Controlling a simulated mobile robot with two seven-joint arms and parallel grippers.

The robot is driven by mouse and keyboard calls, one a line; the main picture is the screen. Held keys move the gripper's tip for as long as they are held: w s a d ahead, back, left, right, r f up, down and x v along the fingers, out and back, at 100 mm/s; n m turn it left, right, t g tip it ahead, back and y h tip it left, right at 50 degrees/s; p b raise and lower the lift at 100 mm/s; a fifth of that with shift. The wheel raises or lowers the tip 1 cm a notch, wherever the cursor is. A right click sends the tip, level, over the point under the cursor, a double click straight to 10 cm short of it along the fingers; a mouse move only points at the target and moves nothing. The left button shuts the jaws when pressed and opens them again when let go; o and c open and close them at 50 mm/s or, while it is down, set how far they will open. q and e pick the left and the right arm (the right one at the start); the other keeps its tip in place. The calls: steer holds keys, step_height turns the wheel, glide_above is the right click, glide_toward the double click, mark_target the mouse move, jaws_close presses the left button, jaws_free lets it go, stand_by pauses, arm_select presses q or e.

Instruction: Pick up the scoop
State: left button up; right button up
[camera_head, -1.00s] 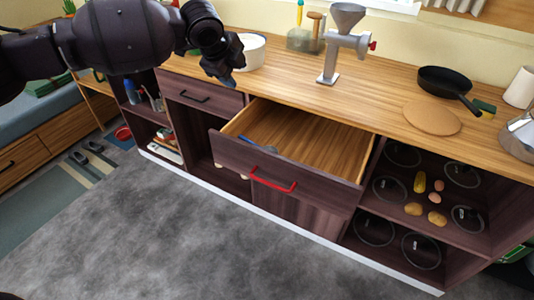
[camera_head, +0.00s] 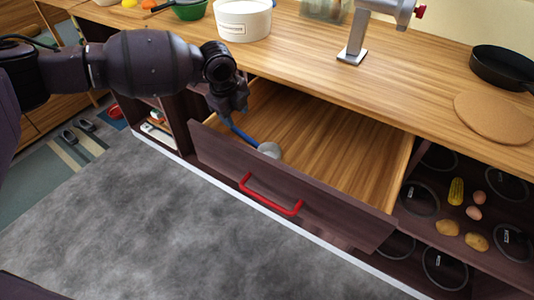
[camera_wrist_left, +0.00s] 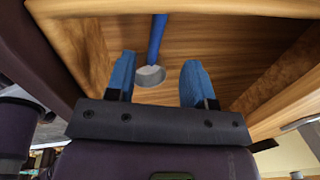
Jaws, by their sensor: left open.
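The scoop has a blue handle and a round grey bowl (camera_head: 269,150). It lies in the open drawer (camera_head: 330,140), near its front left corner. In the left wrist view the scoop (camera_wrist_left: 150,76) shows beyond the fingers, its handle running away to the top edge. My left gripper (camera_head: 228,108) is over the left end of the drawer, by the handle, and hides part of it. In the wrist view its blue fingers (camera_wrist_left: 160,66) are apart, with the scoop showing in the gap. I cannot tell the remaining distance. My right gripper is not in view.
The drawer front has a red handle (camera_head: 270,195). On the counter are a white pot (camera_head: 243,20), a grey grinder (camera_head: 356,40), a round cork board (camera_head: 497,116) and a black pan (camera_head: 503,68). Open shelves at right hold potatoes (camera_head: 447,227), corn and lids.

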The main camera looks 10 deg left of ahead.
mark_target(240, 132)
arm_select(q)
steer(key=f, duration=0.3)
steer(key=shift+w+d+f, duration=0.1)
steer(key=shift+w+d, duration=0.05)
steer(key=shift+w, duration=0.1)
steer(key=shift+f+b, duration=0.45)
steer(key=shift+f, duration=0.2)
steer(key=f, duration=0.2)
steer(key=f+b, duration=0.1)
steer(key=shift+w+d+f, duration=0.2)
steer(key=shift+f, duration=0.15)
steer(key=shift+w+f, duration=0.1)
steer(key=shift+f, duration=0.25)
steer(key=shift+r, duration=0.1)
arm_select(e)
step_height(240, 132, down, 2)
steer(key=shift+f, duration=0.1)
arm_select(q)
steer(key=shift+c, duration=0.2)
jaws_close()
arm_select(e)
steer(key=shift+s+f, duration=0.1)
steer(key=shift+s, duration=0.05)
